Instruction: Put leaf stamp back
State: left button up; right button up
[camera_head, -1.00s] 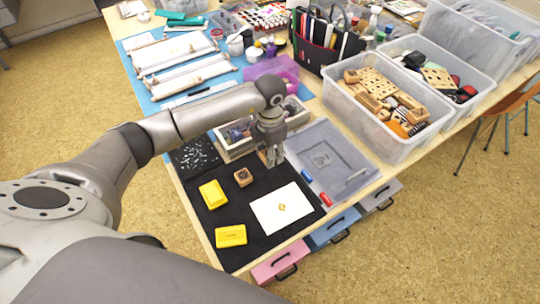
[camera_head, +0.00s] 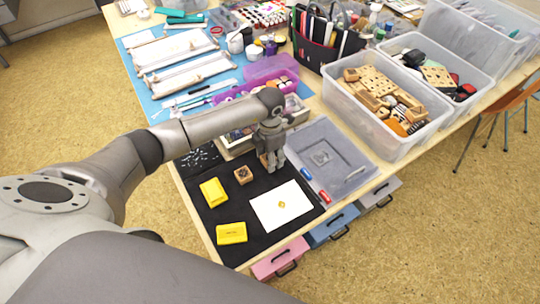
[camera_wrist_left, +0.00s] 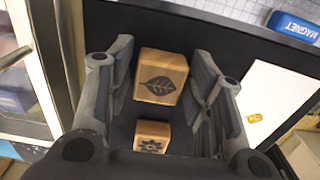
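The leaf stamp (camera_wrist_left: 162,77) is a wooden block with a dark leaf on top. In the left wrist view it lies between the two fingers of my left gripper (camera_wrist_left: 163,68), with narrow dark gaps at its sides. In the head view my left gripper (camera_head: 272,164) points down at the mat's back edge and partly hides the leaf stamp (camera_head: 264,159). A smaller wooden stamp with a flower-like mark (camera_wrist_left: 152,137) sits beside it; it also shows on the mat in the head view (camera_head: 243,175). My right gripper is out of view.
Two yellow inkpads (camera_head: 213,192) (camera_head: 231,233) and a white paper (camera_head: 268,212) with a small yellow mark lie on the black mat (camera_head: 243,254). Red and blue magnets (camera_head: 325,196) lie at the bin's front.

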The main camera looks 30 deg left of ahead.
pick_arm(q)
jog(key=shift+o, duration=0.3)
jog(key=shift+r, duration=0.6)
notch_tip(320, 180, up, 11)
jog(key=b, duration=0.2)
jog(key=shift+s, duration=0.1)
